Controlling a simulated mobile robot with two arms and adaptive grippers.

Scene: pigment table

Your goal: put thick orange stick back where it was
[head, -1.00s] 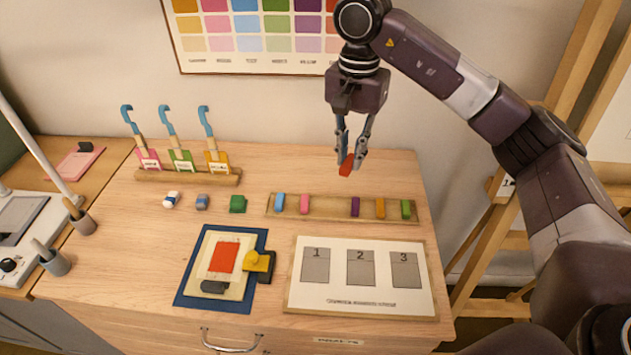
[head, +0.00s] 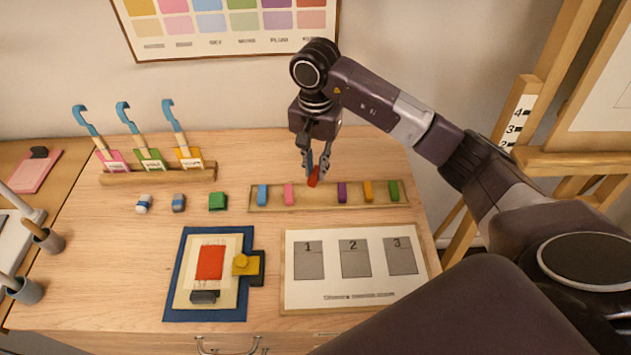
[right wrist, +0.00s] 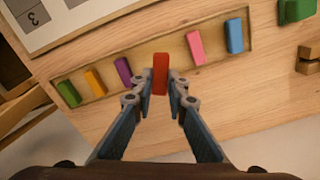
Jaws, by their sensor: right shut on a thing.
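My right gripper (head: 315,174) is shut on a red-orange stick (head: 312,178), which also shows between the fingertips in the right wrist view (right wrist: 160,73). The stick is over the back edge of the long wooden tray (head: 263,206), at the gap between the pink stick (head: 289,194) and the purple stick (head: 342,192). I cannot tell whether it touches the tray. A blue stick (head: 262,195), a yellow-orange stick (head: 368,191) and a green stick (head: 393,190) also lie in the tray. My left gripper is not in view.
A white card with three numbered grey boxes (head: 350,294) lies in front of the tray. A blue mat (head: 176,298) carries a red patch, a yellow piece and dark pieces. Small blocks (head: 217,201) and a rack of blue-handled tools (head: 125,176) are at left.

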